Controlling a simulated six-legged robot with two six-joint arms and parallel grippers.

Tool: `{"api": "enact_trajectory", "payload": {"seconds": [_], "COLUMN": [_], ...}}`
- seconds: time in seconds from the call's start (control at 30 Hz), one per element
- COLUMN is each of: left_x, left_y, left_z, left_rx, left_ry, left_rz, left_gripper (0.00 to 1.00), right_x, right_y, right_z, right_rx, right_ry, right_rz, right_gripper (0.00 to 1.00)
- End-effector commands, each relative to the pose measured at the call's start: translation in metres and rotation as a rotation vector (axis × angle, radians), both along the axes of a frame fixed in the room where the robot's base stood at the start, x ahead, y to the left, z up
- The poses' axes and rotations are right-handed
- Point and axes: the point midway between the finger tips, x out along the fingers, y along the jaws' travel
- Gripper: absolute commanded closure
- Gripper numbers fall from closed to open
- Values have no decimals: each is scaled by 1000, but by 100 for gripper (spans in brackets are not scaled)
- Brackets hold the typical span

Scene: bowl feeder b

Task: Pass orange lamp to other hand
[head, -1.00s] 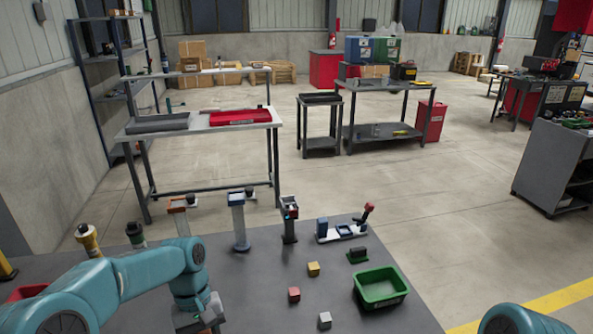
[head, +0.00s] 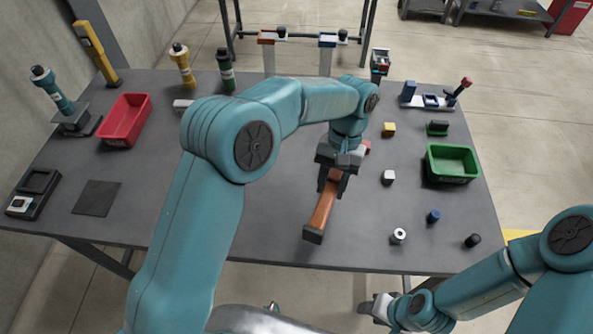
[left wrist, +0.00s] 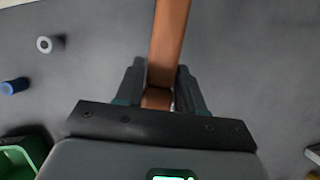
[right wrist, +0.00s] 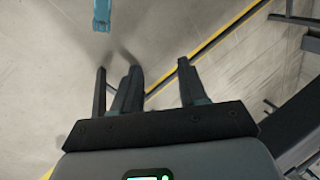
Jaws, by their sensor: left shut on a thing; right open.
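The orange lamp (head: 322,208) is a long orange-brown bar with a dark block at its lower end. My left gripper (head: 332,183) is shut on it over the middle of the table, and the bar points toward the table's front edge. In the left wrist view the lamp (left wrist: 169,40) runs up from between the fingers (left wrist: 160,88). My right gripper (head: 372,308) is beyond the front edge, lower and apart from the lamp. In the right wrist view its fingers (right wrist: 155,90) are spread with only floor between them.
The grey table (head: 270,215) holds a red bin (head: 124,120) at left and a green bin (head: 452,163) at right. Posts stand along the back.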

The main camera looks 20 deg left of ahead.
Motion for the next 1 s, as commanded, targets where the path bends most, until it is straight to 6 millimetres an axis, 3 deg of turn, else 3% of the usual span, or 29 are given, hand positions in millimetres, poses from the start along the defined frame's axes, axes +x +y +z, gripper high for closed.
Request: {"api": "enact_trajectory", "payload": {"seconds": [0.03,0.2,0.4,0.5,0.57,0.77,0.97,1.0], "left_x": [1,6,9,9,9,9,9,9], "left_y": [-18,-66,-95,-101,-102,-102,-102,-102], "left_z": [-2,-5,-6,-7,-7,-7,-7,-7], "left_rx": [-1,0,0,1,0,-1,0,0], "left_ry": [0,-1,0,1,1,1,0,0], "left_rz": [-12,-28,-39,-40,-41,-41,-41,-41], "left_gripper": [100,100,100,100,100,100,100,100], "right_x": [0,0,0,2,5,29,61,72], "right_y": [0,0,0,1,3,11,-17,-18], "right_z": [0,0,0,2,6,48,121,142], "right_rx": [0,0,0,2,10,6,-232,-294], "right_ry": [0,0,0,1,5,70,129,117], "right_rz": [0,0,0,3,13,109,185,176], "right_gripper": [57,57,57,25,23,23,23,23]}}
